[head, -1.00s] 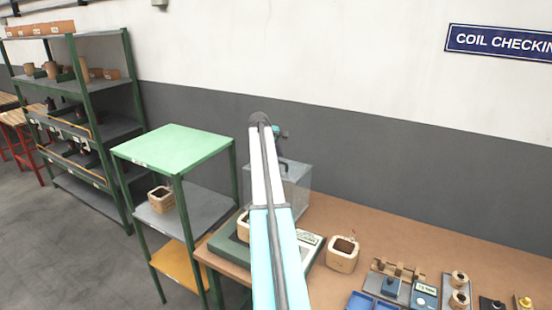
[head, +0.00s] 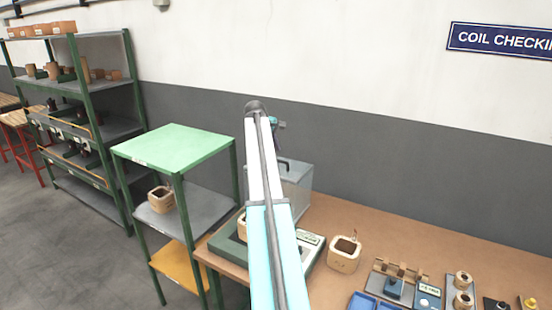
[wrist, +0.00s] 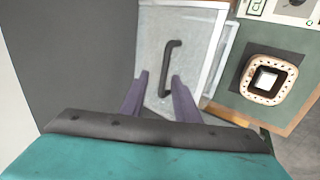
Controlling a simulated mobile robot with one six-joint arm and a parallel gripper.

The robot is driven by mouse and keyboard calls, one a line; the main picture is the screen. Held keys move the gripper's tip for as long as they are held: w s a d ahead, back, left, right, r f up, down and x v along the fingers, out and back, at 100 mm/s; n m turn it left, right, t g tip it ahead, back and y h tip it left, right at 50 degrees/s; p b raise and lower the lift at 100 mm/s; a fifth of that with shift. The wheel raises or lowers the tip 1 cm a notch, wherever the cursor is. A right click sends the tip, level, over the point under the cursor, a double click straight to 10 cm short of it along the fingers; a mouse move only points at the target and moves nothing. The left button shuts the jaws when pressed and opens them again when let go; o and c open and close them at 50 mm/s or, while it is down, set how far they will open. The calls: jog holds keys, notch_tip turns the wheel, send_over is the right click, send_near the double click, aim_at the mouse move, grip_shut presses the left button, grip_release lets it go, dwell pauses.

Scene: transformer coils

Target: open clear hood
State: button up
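The clear hood (head: 298,187) is a see-through box with a metal-edged top, standing at the table's back left behind my arm. Its dark bar handle (wrist: 171,68) is on the panel facing the wrist camera, and the hood top (wrist: 205,35) fills the middle of that view. My gripper (wrist: 159,76) is open, its two purple-grey fingers apart. The handle shows between and beyond the fingertips, and I see no grip on it. In the head view, my arm hides the fingers and part of the hood.
A coil (wrist: 285,98) sits on the green tester base (wrist: 235,105), beside the hood. Another coil (head: 344,256) stands on the table (head: 400,245) to the right, with small devices and blue trays (head: 362,301) further right. A green-topped rack (head: 175,148) stands to the left.

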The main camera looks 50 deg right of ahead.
jog(key=b+v, duration=0.2)
jog(key=v, duration=0.6)
jog(key=shift+a+r+b, duration=0.15)
jog(key=shift+r+b, duration=0.15)
jog(key=shift+b, duration=0.05)
